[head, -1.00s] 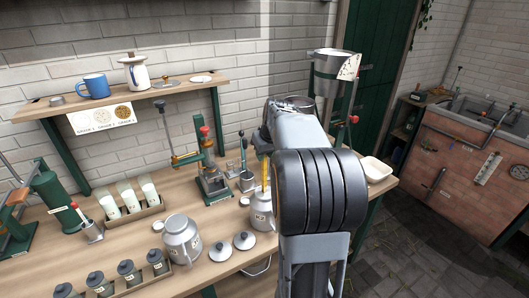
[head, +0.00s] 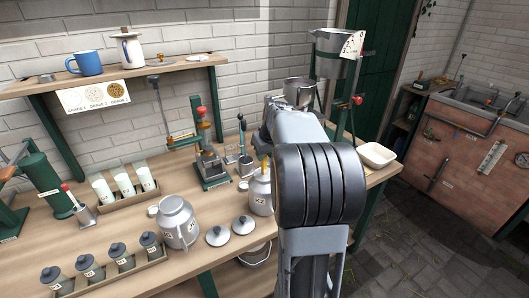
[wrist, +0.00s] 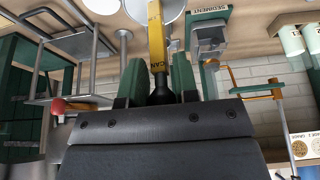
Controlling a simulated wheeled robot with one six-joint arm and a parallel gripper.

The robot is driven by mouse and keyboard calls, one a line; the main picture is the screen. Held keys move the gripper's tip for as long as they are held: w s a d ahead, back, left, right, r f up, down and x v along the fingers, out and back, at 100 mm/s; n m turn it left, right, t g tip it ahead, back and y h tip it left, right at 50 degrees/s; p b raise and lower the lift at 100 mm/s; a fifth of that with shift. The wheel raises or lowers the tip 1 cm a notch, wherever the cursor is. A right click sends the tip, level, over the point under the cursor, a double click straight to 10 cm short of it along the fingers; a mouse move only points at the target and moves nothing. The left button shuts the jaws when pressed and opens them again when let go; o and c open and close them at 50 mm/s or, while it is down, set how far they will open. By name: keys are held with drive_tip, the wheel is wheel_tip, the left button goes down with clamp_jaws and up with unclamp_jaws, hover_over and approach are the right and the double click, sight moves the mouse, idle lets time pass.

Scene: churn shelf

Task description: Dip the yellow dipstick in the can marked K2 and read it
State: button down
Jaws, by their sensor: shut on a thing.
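The yellow dipstick (wrist: 156,35) has a black handle end, which my gripper (wrist: 156,78) holds between its green fingers in the wrist view. The word CAN is printed on the stick. In the head view the dipstick (head: 265,164) stands at the mouth of a grey can (head: 260,192), its lower end hidden, apparently inside. A pale round shape at the top of the wrist view seems to be that can. A second grey can (head: 178,222) stands in front to the left. Both have small labels I cannot read surely.
Two grey lids (head: 218,235) lie between the cans. A rack of dark-capped bottles (head: 118,266), a rack of white tubes (head: 128,196) and a green-based press stand (head: 210,165) crowd the bench. A white basin (head: 377,156) sits at its right end.

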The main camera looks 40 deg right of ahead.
sight(265, 165)
drive_tip(key=shift+f+b, duration=1.55)
drive_tip(key=shift+f, duration=0.75)
drive_tip(key=shift+f+b, duration=0.4)
drive_tip(key=shift+f, duration=0.1)
wheel_tip(265, 165, up, 19)
drive_tip(key=p, duration=1.4)
idle(0.6)
